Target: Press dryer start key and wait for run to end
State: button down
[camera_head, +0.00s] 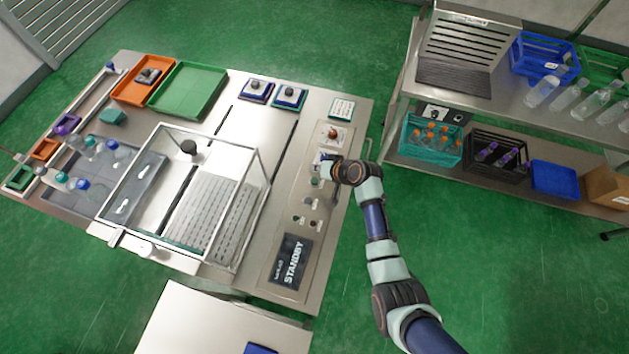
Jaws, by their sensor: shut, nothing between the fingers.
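The control panel (297,204) is a light strip along the right side of the steel bench. It carries several small keys and knobs, including a greenish key (315,182), a row of dark keys (297,218) and an orange-red knob (333,133). Their labels are too small to read, so I cannot tell which is the dryer start key. The dark display (289,262) at the panel's near end reads STANDBY. My gripper (321,167) is shut and empty, over the panel's upper part. My wrist partly hides it, and I cannot tell whether it touches a key.
A clear-walled enclosure (258,165) stands left of the panel. Bottles (110,151), an orange tray (126,95) and a green tray (164,103) are farther left. A shelf unit (397,120) with crates and bottles stands at the right. Green floor lies between bench and shelf.

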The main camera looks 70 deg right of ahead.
aim_at(316, 181)
jog(key=shift+f+b, duration=1.9)
jog(key=shift+f, duration=0.85)
jog(key=shift+f, duration=0.1)
jog(key=shift+f+b, duration=0.3)
jog(key=shift+f, duration=0.05)
jog(key=shift+f+b, duration=0.4)
jog(key=shift+f, duration=0.05)
jog(key=shift+r, duration=0.1)
jog(key=shift+r+p, duration=0.8)
jog(key=shift+p, duration=0.05)
jog(key=shift+r, duration=0.1)
notch_tip(316, 181, up, 5)
jog(key=p, duration=0.4)
jog(key=shift+p, duration=0.35)
